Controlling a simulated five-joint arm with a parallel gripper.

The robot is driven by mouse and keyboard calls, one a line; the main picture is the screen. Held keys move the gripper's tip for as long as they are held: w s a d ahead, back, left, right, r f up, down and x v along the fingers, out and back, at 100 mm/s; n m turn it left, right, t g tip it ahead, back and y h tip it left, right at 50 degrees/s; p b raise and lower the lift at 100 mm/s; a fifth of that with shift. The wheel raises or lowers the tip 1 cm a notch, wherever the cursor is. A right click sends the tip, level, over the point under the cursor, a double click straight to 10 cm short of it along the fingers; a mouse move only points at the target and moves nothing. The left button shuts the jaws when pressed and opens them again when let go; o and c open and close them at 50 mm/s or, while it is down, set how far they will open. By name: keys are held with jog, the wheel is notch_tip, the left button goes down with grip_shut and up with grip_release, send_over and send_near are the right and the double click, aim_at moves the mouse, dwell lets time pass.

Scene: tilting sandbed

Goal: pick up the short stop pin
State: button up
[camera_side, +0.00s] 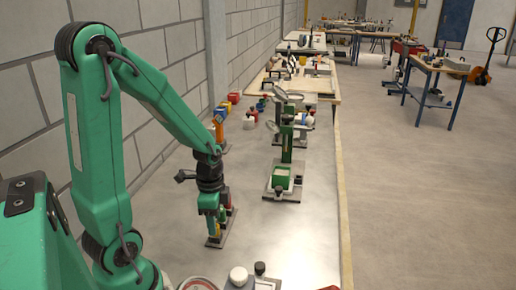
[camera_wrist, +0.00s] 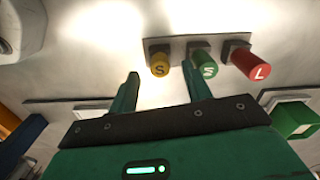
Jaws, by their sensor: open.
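Three pins stand in a row on a grey holder plate (camera_wrist: 180,43) in the wrist view. Contact cannot be told. In the side view, my gripper (camera_side: 214,221) is low over the holder and partly hides the pins.
A green-and-grey fixture (camera_side: 284,178) stands on the bench to the right of my gripper.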

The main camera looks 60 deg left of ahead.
jog(key=shift+f, duration=0.9)
grip_shut()
jog(key=shift+r, duration=0.2)
jog(key=shift+r, duration=1.5)
jog(key=s+d+r, duration=0.2)
jog(key=d+r, duration=0.5)
jog(key=d, duration=0.4)
jog(key=shift+d+r, duration=0.25)
jog(key=shift+r, duration=0.1)
jog(key=shift+r, duration=2)
